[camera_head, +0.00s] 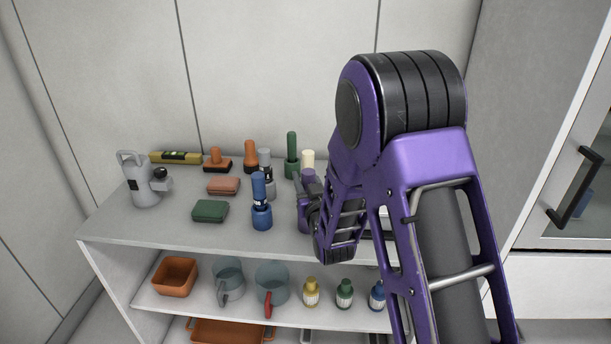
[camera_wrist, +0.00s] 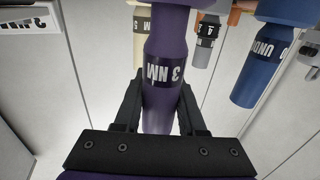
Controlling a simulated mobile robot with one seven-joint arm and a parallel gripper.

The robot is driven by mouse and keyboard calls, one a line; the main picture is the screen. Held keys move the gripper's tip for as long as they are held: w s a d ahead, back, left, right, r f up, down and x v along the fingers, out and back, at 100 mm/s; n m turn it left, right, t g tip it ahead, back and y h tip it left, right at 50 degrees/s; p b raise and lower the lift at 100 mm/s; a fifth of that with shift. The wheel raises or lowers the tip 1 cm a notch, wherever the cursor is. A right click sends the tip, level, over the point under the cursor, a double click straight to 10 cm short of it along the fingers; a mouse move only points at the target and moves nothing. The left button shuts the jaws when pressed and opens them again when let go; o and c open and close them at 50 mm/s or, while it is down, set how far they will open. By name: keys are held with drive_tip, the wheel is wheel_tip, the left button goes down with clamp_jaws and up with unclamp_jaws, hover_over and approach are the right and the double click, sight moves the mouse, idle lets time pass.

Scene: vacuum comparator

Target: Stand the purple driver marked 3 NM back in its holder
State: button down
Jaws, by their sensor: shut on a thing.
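In the head view the driver (camera_head: 308,180) is upright over the right part of the shelf top, partly hidden by my gripper (camera_head: 313,200). Its lower end is cut off in the wrist view and small in the head view. I cannot tell whether it sits in a holder.
A blue driver (camera_head: 259,187) stands close by on the left, with grey, orange, green and cream ones (camera_head: 307,159) behind. A green block (camera_head: 210,211) lies farther left on the shelf unit (camera_head: 170,238). A white plate with inverted lettering (camera_wrist: 28,22) shows in the wrist view.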

drive_tip(key=shift+f, duration=0.55)
idle(0.4)
drive_tip(key=shift+c, duration=2)
unclamp_jaws()
drive_tip(key=shift+f, duration=0.1)
drive_tip(key=shift+s, duration=0.1)
drive_tip(key=p+v, duration=1)
drive_tip(key=v, duration=0.7)
drive_tip(key=shift+s+p, duration=0.15)
drive_tip(key=shift+p, duration=0.25)
